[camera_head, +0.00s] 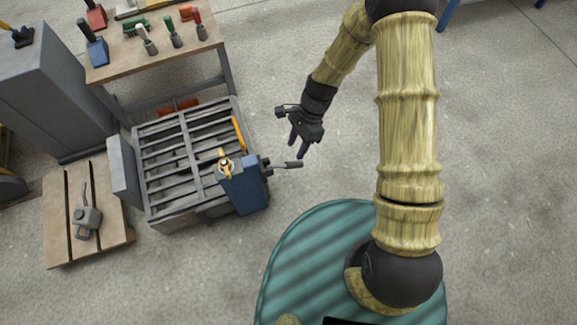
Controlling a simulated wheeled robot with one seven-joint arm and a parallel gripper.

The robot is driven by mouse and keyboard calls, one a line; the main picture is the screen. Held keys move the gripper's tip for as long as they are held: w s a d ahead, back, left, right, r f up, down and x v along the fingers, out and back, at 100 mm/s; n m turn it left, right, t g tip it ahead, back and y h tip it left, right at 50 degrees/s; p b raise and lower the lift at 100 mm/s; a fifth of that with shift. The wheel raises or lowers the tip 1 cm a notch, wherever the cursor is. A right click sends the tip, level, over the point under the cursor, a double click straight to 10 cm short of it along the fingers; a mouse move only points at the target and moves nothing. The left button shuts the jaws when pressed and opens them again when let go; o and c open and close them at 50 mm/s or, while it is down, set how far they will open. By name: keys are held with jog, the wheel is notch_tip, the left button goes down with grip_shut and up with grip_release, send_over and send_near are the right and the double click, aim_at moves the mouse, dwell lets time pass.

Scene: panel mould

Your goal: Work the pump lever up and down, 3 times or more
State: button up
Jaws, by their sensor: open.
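The pump is a blue box (245,190) at the front right corner of a grey slatted frame. A dark lever with a grey grip (287,164) sticks out from its right side, roughly level. A brass-coloured fitting (225,163) sits at the pump's top left. My gripper (298,152) is open, its dark fingers pointing down beside the lever's outer end. In this view the fingertips appear just above the grip; I cannot tell whether they touch it. Nothing shows between the fingers.
The slatted grey frame (158,178) stands left of the pump. A workbench (165,57) with several hand tools is behind it, a grey cabinet (50,85) at left. A wooden pallet (57,225) bears a small grey device (87,222).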

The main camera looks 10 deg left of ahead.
aim_at(288, 164)
jog(key=b+x, duration=0.3)
jog(key=x, duration=0.6)
jog(key=shift+a+b, duration=0.1)
jog(key=shift+b, duration=0.3)
grip_shut()
